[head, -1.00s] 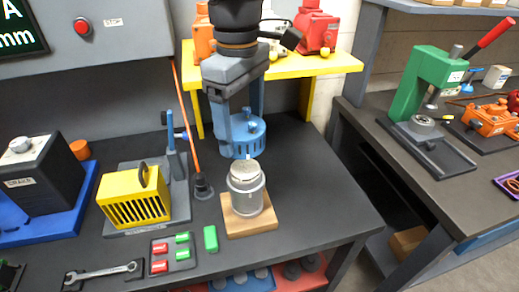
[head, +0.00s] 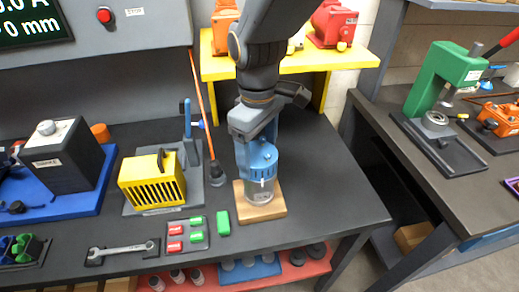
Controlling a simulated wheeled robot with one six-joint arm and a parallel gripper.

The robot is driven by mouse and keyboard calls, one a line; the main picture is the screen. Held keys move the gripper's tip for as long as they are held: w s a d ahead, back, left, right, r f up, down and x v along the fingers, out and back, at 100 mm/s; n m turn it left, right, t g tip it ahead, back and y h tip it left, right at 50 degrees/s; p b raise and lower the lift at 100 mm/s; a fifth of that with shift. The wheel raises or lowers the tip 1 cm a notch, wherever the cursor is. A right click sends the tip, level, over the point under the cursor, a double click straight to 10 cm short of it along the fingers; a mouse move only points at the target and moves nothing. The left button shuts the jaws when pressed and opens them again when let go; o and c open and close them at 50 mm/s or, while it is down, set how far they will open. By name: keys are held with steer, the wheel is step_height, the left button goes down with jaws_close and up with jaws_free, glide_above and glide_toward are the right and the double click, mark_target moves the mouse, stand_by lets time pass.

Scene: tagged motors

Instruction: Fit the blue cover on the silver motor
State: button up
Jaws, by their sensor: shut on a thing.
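The silver motor (head: 260,191) stands upright on a light wooden block (head: 264,211) near the front right of the dark bench. The blue cover (head: 262,164) is over the top of the motor, and the motor's lower body shows beneath it. My gripper (head: 258,153) is shut on the blue cover from above. The gripper and the cover hide the motor's top. I cannot tell whether the cover is fully seated.
A yellow slotted box (head: 152,184) and a green block (head: 223,222) lie left of the motor. An orange rod (head: 203,110) leans nearby. The bench right of the motor is clear.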

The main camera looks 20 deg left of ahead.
mark_target(258, 153)
steer(key=shift+f, duration=0.1)
steer(key=o, duration=1.2)
steer(key=shift+o, duration=0.2)
step_height(258, 153, up, 12)
steer(key=b, duration=0.3)
steer(key=w+d+f+m, duration=0.2)
steer(key=d+f+m, duration=0.2)
steer(key=d, duration=0.5)
steer(key=w+d+f+m+t, duration=0.1)
steer(key=w+d+f+m, duration=0.25)
steer(key=d, duration=0.45)
steer(key=w+d+f+m, duration=0.1)
steer(key=d+f+m, duration=0.3)
steer(key=d, duration=0.5)
steer(key=s+d+f+m, duration=0.3)
steer(key=d+f+m, duration=0.1)
steer(key=d, duration=0.5)
steer(key=shift+d+f+t, duration=0.3)
steer(key=shift+d+f, duration=0.1)
steer(key=shift+f, duration=0.05)
